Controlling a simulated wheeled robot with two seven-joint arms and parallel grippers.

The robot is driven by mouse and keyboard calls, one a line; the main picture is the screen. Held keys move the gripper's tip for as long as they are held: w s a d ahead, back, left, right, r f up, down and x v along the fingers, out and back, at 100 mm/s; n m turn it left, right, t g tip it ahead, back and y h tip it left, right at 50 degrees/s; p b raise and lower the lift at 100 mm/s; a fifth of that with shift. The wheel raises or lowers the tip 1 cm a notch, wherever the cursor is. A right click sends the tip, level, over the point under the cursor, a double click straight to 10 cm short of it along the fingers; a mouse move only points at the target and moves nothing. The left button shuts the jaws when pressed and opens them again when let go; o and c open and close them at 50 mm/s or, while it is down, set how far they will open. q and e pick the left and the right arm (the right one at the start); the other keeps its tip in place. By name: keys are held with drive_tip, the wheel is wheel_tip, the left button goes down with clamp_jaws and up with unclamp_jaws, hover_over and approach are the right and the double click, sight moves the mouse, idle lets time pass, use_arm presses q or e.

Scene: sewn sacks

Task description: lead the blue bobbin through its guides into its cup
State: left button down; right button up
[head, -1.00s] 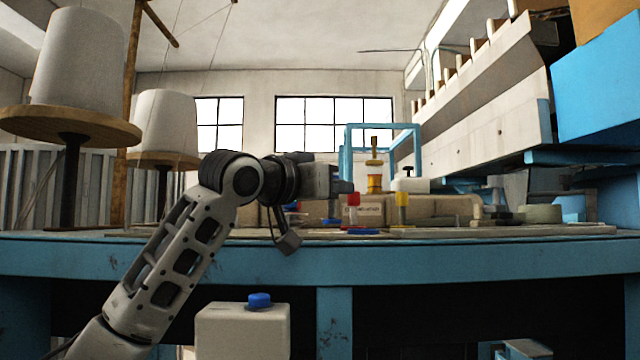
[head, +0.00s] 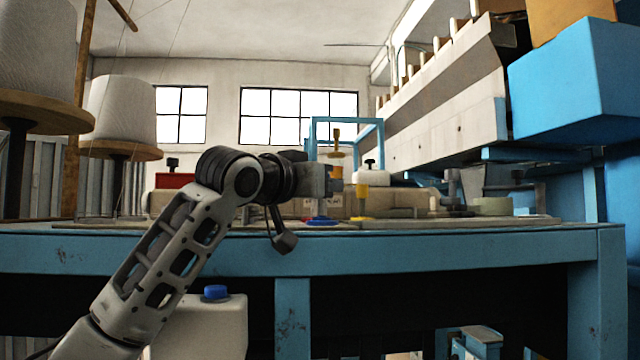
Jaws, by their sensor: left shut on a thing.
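My left gripper (head: 332,180) reaches in from the left above the blue table and is shut. The blue bobbin (head: 321,207) appears to be at its jaws, but it is small and mostly hidden by them. A flat blue ring (head: 322,222), which looks like the blue cup, lies on the table just below the jaws. The guides cannot be made out clearly behind my gripper. My right gripper is out of view.
A yellow post (head: 361,190) on a yellow base stands close to the right of my jaws. Behind are a blue frame (head: 345,119) and a white box with a black knob (head: 371,175). A red box (head: 173,181) stands left. A white canister (head: 215,325) stands below the table edge.

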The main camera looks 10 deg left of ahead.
use_arm(q)
drive_tip(key=shift+f, duration=0.1)
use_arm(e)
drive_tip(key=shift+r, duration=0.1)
use_arm(q)
drive_tip(key=c, duration=1.1)
unclamp_jaws()
drive_tip(key=shift+c, duration=0.2)
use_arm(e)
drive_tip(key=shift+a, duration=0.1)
use_arm(q)
drive_tip(key=shift+s, duration=0.1)
drive_tip(key=shift+s+a, duration=0.1)
drive_tip(key=shift+s, duration=0.15)
drive_tip(key=b+v, duration=0.5)
drive_tip(key=v, duration=1)
drive_tip(key=shift+s, duration=0.15)
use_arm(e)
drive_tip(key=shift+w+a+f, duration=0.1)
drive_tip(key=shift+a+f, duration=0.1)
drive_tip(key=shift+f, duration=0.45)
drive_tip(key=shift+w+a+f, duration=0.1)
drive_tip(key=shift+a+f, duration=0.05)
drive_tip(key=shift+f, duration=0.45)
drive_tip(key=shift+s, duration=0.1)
